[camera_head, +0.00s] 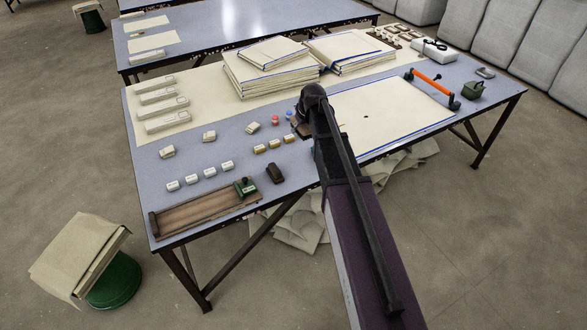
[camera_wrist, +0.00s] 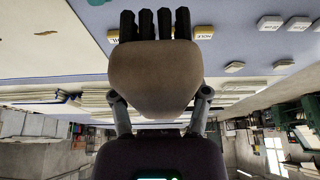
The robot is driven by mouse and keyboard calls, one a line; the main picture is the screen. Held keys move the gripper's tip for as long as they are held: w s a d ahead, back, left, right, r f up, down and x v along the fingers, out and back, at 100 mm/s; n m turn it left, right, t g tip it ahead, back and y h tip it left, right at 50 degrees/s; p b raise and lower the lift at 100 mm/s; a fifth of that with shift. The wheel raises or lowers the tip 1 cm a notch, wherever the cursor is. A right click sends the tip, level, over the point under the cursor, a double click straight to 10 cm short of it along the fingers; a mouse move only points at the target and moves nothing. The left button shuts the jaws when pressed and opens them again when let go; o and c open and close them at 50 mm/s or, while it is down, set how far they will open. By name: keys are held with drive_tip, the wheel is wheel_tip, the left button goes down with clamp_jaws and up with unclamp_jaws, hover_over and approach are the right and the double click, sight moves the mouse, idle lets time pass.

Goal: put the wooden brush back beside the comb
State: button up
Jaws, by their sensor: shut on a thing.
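My gripper (camera_wrist: 160,97) is shut on the wooden brush (camera_wrist: 155,70), with one finger on each side of its tan, rounded body. Several dark bristle tufts point away from my wrist. In the head view my gripper (camera_head: 306,115) is over the middle of the near table, and a small brown part of the brush (camera_head: 299,129) shows beside it; my arm hides the rest. I cannot pick out the comb for sure in either view. A dark brown block (camera_head: 275,173) lies right of the wooden tray, too small to identify.
The wooden tray (camera_head: 175,221) with a green item (camera_head: 245,187) lies at the table's front left. Small white blocks (camera_head: 210,172) and tan blocks (camera_head: 274,144) stand in rows. Folded cloth stacks (camera_head: 270,78) stand behind. An orange-handled tool (camera_head: 432,83) is at right.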

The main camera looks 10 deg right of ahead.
drive_tip(key=shift+d, duration=0.15)
drive_tip(key=shift+s+d+f+b, duration=0.15)
drive_tip(key=shift+d+f+b, duration=0.1)
drive_tip(key=shift+f+b, duration=0.1)
drive_tip(key=s+d+f+b, duration=0.9)
drive_tip(key=d+f+b, duration=0.1)
drive_tip(key=f+b, duration=0.3)
drive_tip(key=shift+s+d, duration=0.25)
drive_tip(key=shift+d, duration=0.15)
drive_tip(key=shift+w+a, duration=0.1)
drive_tip(key=b, duration=0.1)
hover_over(297, 165)
drive_tip(key=shift+s+f, duration=0.35)
drive_tip(key=shift+f, duration=0.35)
drive_tip(key=shift+f+b, duration=1.75)
drive_tip(key=shift+b, duration=0.2)
drive_tip(key=shift+f, duration=0.2)
